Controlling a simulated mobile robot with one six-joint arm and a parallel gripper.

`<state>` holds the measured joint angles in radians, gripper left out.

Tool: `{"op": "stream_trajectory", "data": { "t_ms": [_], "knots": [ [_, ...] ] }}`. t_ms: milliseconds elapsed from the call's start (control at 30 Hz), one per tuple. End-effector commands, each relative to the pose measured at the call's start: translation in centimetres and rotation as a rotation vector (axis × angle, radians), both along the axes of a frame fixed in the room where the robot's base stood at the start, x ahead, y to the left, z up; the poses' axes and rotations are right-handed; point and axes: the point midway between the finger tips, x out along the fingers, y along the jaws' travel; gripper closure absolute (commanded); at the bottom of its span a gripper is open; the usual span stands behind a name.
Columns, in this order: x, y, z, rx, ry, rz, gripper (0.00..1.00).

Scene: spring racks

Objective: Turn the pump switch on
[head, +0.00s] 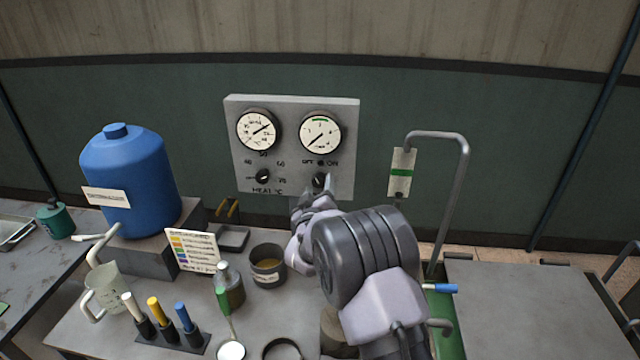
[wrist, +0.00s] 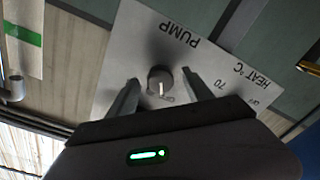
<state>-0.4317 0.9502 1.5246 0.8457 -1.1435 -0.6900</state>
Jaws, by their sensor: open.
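The pump switch (head: 319,180) is a small dark round knob on the lower right of the grey control panel (head: 290,160), under the OFF and ON lettering. In the wrist view the knob (wrist: 160,80) has a white pointer line directed toward the OFF marking, with PUMP lettered on its other side. My gripper (head: 318,190) is at the panel, partly covering the lower part of the knob in the head view. In the wrist view my open fingers (wrist: 160,77) stand on either side of the knob, with gaps between; contact with the panel cannot be told.
The heat knob (head: 263,176) is left of the pump switch, with two gauges (head: 258,130) above. A blue tank (head: 128,180), bottle (head: 229,285) and pot (head: 267,268) stand on the left bench. A bent grey pipe (head: 463,180) rises right of my arm.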

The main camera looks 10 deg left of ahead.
Motion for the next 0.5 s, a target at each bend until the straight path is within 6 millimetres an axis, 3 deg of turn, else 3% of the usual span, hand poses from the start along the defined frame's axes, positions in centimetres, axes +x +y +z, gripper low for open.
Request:
{"op": "stream_trajectory", "data": {
  "t_ms": [167,433,500],
  "knots": [
    [1.8,0.0,0.0,0.000,0.000,0.000,0.41],
    [2.0,0.0,0.0,0.000,0.000,0.000,0.41],
    [2.0,0.0,0.0,0.000,0.000,0.000,0.52]
  ]
}}
